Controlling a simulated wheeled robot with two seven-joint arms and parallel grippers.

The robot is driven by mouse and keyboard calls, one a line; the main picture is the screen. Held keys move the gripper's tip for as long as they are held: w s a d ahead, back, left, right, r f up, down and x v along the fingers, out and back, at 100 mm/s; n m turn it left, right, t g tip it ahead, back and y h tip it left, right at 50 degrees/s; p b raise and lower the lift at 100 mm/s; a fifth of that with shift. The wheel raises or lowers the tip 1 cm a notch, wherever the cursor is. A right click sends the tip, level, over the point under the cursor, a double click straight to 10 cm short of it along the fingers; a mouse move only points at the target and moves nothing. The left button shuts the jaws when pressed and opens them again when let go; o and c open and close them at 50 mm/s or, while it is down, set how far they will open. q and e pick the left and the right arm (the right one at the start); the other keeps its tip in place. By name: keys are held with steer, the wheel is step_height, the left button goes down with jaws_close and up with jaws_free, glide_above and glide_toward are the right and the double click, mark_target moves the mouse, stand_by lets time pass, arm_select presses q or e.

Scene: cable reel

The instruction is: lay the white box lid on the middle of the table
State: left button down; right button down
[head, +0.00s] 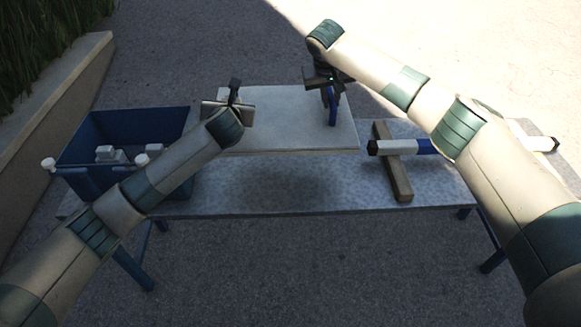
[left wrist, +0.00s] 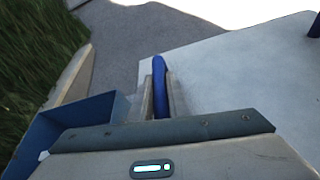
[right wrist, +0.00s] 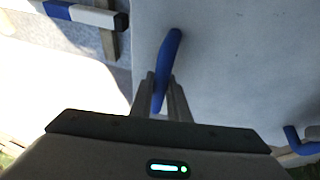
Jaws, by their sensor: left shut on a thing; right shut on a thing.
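The white box lid (head: 285,135) is a flat pale panel with blue handles, held level above the table (head: 330,198) with a dark shadow below it. My right gripper (head: 328,88) is shut on the lid's right blue handle (head: 332,110), which also shows between the fingers in the right wrist view (right wrist: 170,55). My left gripper (head: 236,98) is at the lid's left side. In the left wrist view, it is shut on the left blue handle (left wrist: 160,85). My left forearm hides part of the lid's left edge in the head view.
A blue bin (head: 150,120) with several white parts stands at the table's left end. A wooden bar (head: 399,182) lies right of the lid, with a white-and-blue rod (head: 396,147) across it. The table's front middle is bare. A low wall (head: 60,105) runs at far left.

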arm_select(q)
steer(key=shift+d+r, duration=0.1)
arm_select(e)
steer(key=shift+d, duration=0.15)
stand_by(0.3)
